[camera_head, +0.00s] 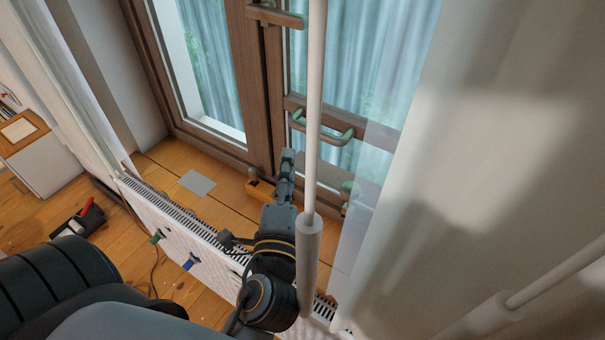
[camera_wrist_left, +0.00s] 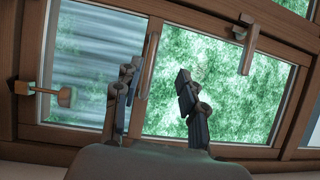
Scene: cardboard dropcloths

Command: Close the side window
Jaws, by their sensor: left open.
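The side window has brown wooden frames and glass. In the head view its left part (camera_head: 250,80) stands beside a right part with greenish-brown handles, one at the upper edge (camera_head: 275,14) and one lower (camera_head: 327,130). My left gripper (camera_head: 287,160) is in front of the lower frame, above the sill. A handle (camera_wrist_left: 50,92) shows at left and another (camera_wrist_left: 248,45) at upper right. I cannot tell whether the fingers touch the frame.
A white radiator (camera_head: 180,235) runs below the wooden sill (camera_head: 165,160), where a grey sheet (camera_head: 198,182) lies. A white curtain (camera_head: 460,170) hangs at right. A white pole (camera_head: 314,100) stands in front of the window. A black tray (camera_head: 76,222) lies on the floor.

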